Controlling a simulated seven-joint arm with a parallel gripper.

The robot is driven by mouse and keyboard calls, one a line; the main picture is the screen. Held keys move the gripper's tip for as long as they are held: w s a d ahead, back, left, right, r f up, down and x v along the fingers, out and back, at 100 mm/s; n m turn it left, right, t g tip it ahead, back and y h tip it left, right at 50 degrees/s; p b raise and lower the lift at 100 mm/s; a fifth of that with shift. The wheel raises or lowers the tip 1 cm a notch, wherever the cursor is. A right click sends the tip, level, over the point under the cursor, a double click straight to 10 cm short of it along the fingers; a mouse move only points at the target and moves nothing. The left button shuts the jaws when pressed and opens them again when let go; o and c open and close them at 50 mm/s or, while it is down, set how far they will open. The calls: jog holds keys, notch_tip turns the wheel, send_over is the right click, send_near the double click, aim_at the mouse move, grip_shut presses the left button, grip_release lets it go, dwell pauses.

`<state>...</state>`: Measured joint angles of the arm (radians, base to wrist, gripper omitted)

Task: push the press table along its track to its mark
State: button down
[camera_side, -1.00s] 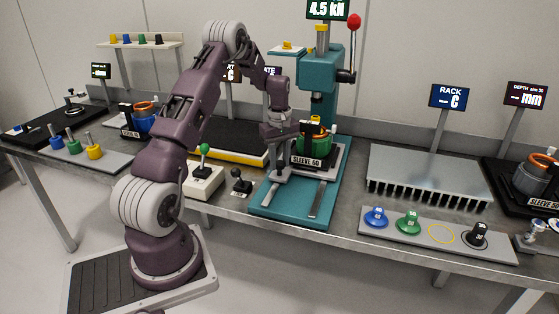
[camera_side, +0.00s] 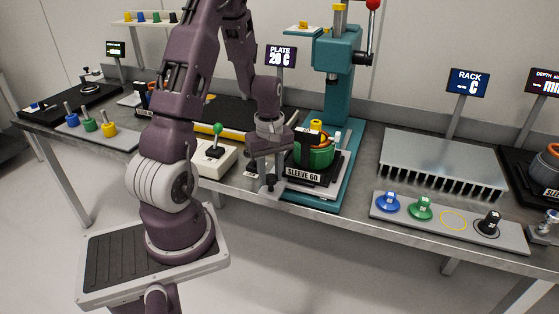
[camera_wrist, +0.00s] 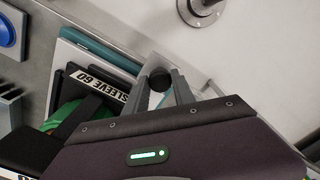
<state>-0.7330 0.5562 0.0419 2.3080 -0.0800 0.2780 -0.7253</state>
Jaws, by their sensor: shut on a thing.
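The press table (camera_side: 313,190) is a pale plate near the front edge of the teal press base (camera_side: 344,185). My gripper (camera_side: 269,188) is low at the table's front left, by the bench edge. In the wrist view my gripper (camera_wrist: 165,88) has its fingers shut around a round black knob (camera_wrist: 160,78), beside the "SLEEVE 60" label (camera_wrist: 97,82). The track is mostly hidden under the table and fixture, and I cannot see a mark.
The teal press column (camera_side: 338,85) with its red-tipped lever stands behind the table. A box with a green-knobbed lever (camera_side: 214,155) is to the left. A finned rack (camera_side: 440,160) and a tray of coloured knobs (camera_side: 447,222) are to the right.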

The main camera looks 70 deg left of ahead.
jog(key=shift+s+d, duration=1.8)
jog(key=shift+f, duration=0.1)
jog(key=c, duration=1.1)
grip_release()
jog(key=shift+o, duration=0.2)
notch_tip(320, 180, up, 7)
